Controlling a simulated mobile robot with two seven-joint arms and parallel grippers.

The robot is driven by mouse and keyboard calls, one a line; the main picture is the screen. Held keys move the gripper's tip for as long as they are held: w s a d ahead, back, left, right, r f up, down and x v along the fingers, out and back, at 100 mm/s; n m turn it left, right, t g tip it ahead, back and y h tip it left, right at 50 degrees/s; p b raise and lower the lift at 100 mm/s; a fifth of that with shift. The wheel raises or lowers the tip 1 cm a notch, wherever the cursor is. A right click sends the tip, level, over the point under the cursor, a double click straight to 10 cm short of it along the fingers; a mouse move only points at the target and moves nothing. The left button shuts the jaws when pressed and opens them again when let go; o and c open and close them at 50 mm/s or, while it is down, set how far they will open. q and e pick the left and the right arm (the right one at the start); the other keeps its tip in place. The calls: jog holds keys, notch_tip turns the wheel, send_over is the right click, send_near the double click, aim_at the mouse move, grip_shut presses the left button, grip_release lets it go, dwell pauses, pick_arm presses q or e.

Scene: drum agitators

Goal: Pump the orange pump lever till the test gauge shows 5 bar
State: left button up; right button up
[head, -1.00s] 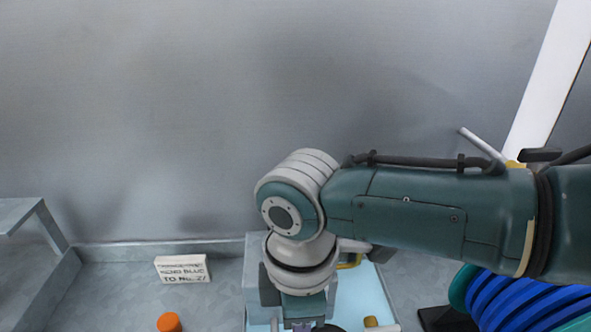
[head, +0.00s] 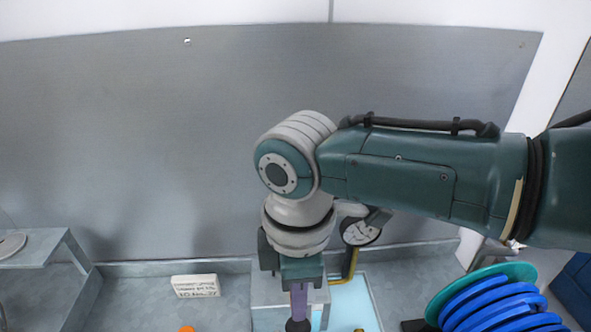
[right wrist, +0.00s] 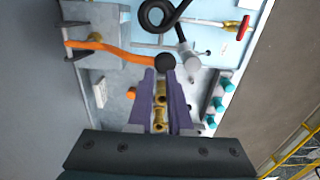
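The orange pump lever (right wrist: 115,54) shows in the right wrist view, running from a grey block to a round black knob. In the head view the black knob (head: 298,326) sits at the bottom edge. My right gripper (right wrist: 160,70) has its purple fingertips right at the knob. A narrow gap shows between the fingers, but I cannot tell whether they clamp the knob. The right gripper (head: 299,314) points down in the head view. The round white gauge (head: 361,232) stands partly behind my wrist; its reading is too small to read. My left gripper is not in view.
A white label block (head: 195,286) lies left of the pump. Blue coiled hoses (head: 495,300) are at the lower right. A grey shelf (head: 35,247) stands at the left. In the right wrist view, a red-handled valve (right wrist: 243,27) and teal knobs (right wrist: 219,104) are on the panel.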

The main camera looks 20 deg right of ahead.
dwell(0.5)
notch_tip(320, 180, down, 14)
jog(key=b, duration=1.2)
notch_tip(320, 180, up, 15)
jog(key=p, duration=1.4)
jog(key=shift+w+f, duration=0.1)
jog(key=shift+f, duration=0.25)
jog(key=shift+f, duration=0.1)
